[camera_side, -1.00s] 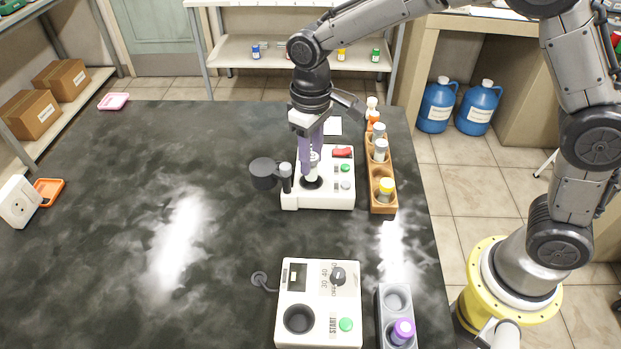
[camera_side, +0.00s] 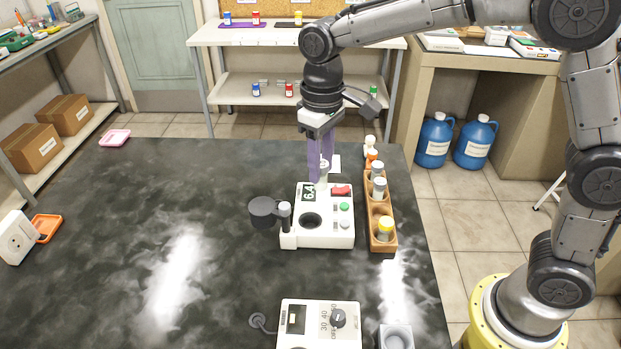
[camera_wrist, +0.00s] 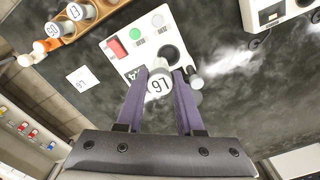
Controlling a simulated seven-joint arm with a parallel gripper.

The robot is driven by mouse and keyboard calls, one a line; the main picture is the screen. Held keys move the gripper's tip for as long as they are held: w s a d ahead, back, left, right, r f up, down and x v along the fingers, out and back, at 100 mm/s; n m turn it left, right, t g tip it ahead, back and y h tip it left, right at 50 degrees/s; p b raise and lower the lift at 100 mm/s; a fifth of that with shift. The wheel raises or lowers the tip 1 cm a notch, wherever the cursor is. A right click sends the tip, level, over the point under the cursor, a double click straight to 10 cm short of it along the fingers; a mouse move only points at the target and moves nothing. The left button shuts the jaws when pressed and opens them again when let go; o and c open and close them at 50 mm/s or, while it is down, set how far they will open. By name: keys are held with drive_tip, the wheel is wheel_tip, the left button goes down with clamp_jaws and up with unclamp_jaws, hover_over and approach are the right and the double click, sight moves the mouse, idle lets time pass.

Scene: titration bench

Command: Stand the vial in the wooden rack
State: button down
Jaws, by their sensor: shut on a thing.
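My gripper (camera_side: 322,178) is shut on a pale vial (camera_side: 323,172) and holds it upright above the back part of the white instrument. In the wrist view the vial's round numbered top (camera_wrist: 159,83) shows between the purple fingers (camera_wrist: 158,88). The wooden rack (camera_side: 388,240) stands right of the instrument, apart from my gripper. A hole between the grey and yellow caps looks empty.
The white instrument (camera_side: 337,238) has an open, empty dark well (camera_side: 311,221) and a black lid (camera_side: 262,207) swung left. A second white device (camera_side: 295,340) and a grey holder (camera_side: 396,338) stand in front. A white card (camera_wrist: 82,77) lies behind.

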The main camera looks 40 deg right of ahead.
drive_tip(key=s+d+m, duration=0.3)
drive_tip(key=s+d, duration=0.4)
drive_tip(key=d, duration=0.5)
drive_tip(key=shift+w+f, duration=0.1)
drive_tip(key=shift+f, duration=4.55)
drive_tip(key=shift+f, duration=1.4)
drive_tip(key=shift+c, duration=0.3)
unclamp_jaws()
wheel_tip(320, 180, up, 6)
